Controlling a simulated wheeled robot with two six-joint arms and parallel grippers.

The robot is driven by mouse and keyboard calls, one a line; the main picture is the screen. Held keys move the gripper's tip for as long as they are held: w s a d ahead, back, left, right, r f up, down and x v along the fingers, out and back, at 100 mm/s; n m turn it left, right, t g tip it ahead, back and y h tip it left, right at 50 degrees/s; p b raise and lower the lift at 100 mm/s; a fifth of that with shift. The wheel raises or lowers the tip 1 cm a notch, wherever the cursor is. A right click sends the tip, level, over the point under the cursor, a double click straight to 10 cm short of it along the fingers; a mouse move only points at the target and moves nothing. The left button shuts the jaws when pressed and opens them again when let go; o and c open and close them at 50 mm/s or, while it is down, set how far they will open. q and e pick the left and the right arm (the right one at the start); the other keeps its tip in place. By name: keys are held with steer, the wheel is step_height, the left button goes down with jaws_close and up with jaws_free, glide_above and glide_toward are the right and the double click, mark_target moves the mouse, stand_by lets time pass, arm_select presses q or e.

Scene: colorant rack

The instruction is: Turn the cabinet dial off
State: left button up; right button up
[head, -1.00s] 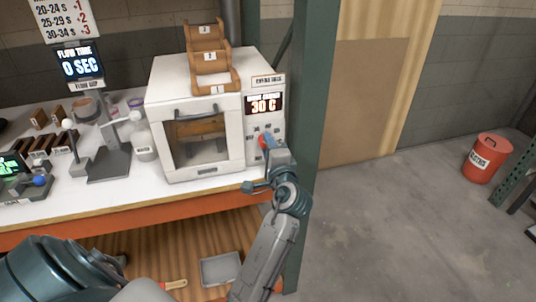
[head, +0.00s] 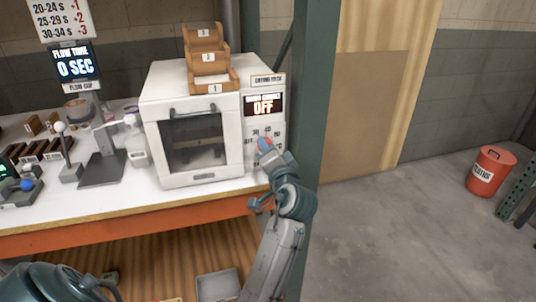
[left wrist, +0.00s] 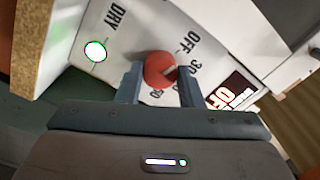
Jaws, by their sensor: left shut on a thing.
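The cabinet is a white box with a glass door (head: 197,140) on the bench. Its display (head: 263,104) reads OFF. The red dial (left wrist: 160,69) sits on the white front panel right of the door, with labels OFF, 30 and others around it. In the left wrist view a pale mark on the dial faces the right side, near the OFF and 30 labels. My left gripper (left wrist: 160,84) is shut on the dial, one finger on each side. In the head view my left gripper (head: 267,151) covers most of the dial. My right gripper is not in view.
A green post (head: 311,110) stands close to the right of the panel. A wooden stepped rack (head: 212,75) sits on the cabinet. A flow cup stand (head: 103,165) and a white bottle (head: 136,150) are to the left. Open floor lies at right, with a red bin (head: 490,170).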

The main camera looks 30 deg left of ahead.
arm_select(q)
steer(key=shift+r, duration=0.2)
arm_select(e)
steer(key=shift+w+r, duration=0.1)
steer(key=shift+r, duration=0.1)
arm_select(q)
steer(key=o, duration=1)
steer(key=shift+w+f, duration=0.1)
steer(key=shift+f, duration=0.15)
